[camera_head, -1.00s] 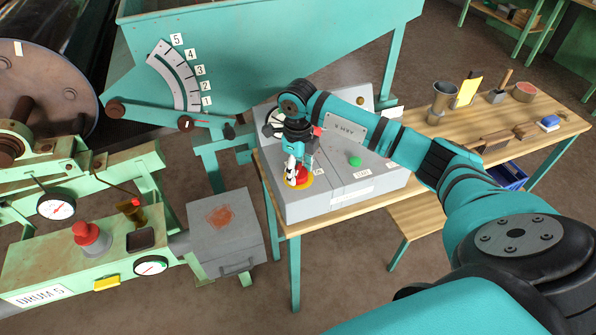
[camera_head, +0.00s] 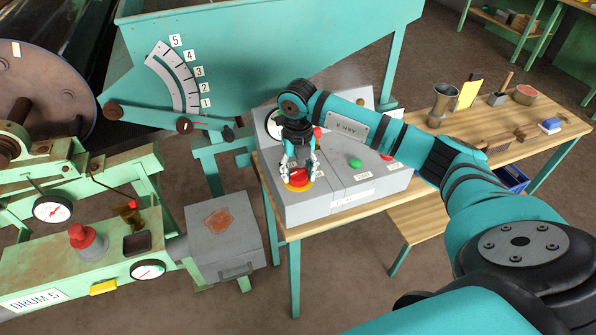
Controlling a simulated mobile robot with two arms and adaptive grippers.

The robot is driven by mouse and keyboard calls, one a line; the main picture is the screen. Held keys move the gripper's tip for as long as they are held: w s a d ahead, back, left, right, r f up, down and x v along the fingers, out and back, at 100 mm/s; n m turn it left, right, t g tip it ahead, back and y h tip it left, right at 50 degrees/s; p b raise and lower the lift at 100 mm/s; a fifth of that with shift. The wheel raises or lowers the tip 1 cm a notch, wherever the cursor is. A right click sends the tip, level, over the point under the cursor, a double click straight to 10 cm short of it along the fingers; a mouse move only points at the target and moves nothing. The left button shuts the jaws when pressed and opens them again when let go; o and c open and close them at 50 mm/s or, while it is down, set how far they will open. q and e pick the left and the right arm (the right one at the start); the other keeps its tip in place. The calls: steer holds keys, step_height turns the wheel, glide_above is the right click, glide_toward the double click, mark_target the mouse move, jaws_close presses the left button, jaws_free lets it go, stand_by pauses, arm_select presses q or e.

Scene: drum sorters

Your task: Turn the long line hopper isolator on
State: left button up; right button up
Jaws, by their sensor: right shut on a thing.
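A red knob on a yellow round base (camera_head: 298,186) sits on the sloped front of a grey control box (camera_head: 318,208). I take it for the isolator; its small labels are too blurred to read fully. My right gripper (camera_head: 299,174) points down over the knob, with a finger on either side, shut on it. The fingers hide part of the knob, so its exact turn is hard to tell. My left gripper is not in view.
The box has a green button (camera_head: 355,163) and other red controls. It stands on a wooden bench (camera_head: 470,146) with a metal mortar (camera_head: 441,103) and several small items. A teal hopper (camera_head: 270,50) rises behind. Drum machinery with gauges (camera_head: 148,269) fills the left.

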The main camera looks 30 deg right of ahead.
mark_target(298, 171)
steer(key=shift+r+m, duration=0.1)
steer(key=shift+m, duration=0.2)
steer(key=o, duration=1.2)
steer(key=shift+c, duration=0.2)
step_height(298, 171, up, 12)
